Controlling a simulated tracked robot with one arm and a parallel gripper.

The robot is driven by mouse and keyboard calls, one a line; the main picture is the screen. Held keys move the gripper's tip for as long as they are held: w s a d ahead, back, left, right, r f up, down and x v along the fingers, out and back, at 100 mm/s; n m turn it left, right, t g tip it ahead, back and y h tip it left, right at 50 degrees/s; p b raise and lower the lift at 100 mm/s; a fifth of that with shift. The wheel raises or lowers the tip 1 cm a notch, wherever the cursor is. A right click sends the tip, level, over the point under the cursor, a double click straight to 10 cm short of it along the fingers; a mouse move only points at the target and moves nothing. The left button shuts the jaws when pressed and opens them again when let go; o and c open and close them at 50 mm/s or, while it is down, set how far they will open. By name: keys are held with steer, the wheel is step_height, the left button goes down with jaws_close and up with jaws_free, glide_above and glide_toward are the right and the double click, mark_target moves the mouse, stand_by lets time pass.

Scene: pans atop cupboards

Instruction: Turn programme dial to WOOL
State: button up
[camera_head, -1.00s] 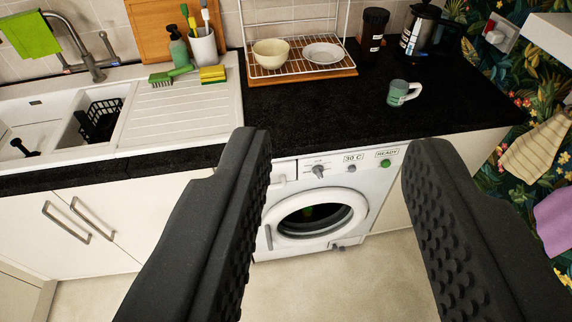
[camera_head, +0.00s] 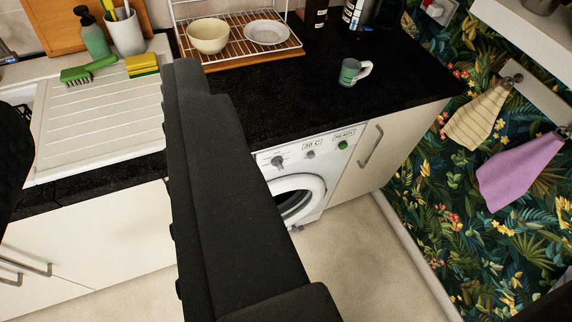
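The white washing machine (camera_head: 262,172) stands under the black worktop, partly hidden behind a finger of my gripper. Its grey programme dial (camera_head: 278,162) is on the front panel, just right of that finger; its markings are too small to read. A smaller grey knob (camera_head: 310,154) sits to its right below a "30 C" label (camera_head: 312,144). A green button (camera_head: 343,145) is below a "READY" label (camera_head: 345,134). My gripper (camera_head: 95,90) is open and empty, with one finger across the middle of the view and the other cut off at the left edge. It touches nothing that I can see.
On the worktop (camera_head: 290,95) stand a green mug (camera_head: 352,72) and a dish rack (camera_head: 240,45) with a bowl (camera_head: 208,36) and plate (camera_head: 267,32). A sink drainer (camera_head: 95,115) is left. Cloths hang on the right wall. Floor (camera_head: 370,260) before the machine is clear.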

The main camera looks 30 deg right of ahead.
steer(key=w+d+f+n+h+b, duration=0.1)
steer(key=w+d+f, duration=0.4)
steer(key=w+f, duration=0.35)
steer(key=w+d+f+t+h, duration=0.1)
steer(key=w+d+f+h, duration=0.1)
steer(key=w+d+f, duration=0.55)
steer(key=w+d+f+n+h+b, duration=0.1)
steer(key=w+d+f, duration=0.3)
steer(key=w+f, duration=0.6)
steer(key=d+f+n+y, duration=0.1)
steer(key=d+f, duration=0.2)
steer(key=f, duration=0.7)
steer(key=d+f+n+y, duration=0.1)
steer(key=d+f, duration=0.1)
steer(key=f, duration=0.8)
steer(key=t+y+b, duration=0.2)
steer(key=y+b, duration=0.1)
steer(key=b, duration=0.1)
glide_toward(280, 168)
steer(key=shift+n, duration=0.3)
steer(key=shift+w+a+r, duration=0.1)
steer(key=shift+w, duration=4.25)
jaws_close()
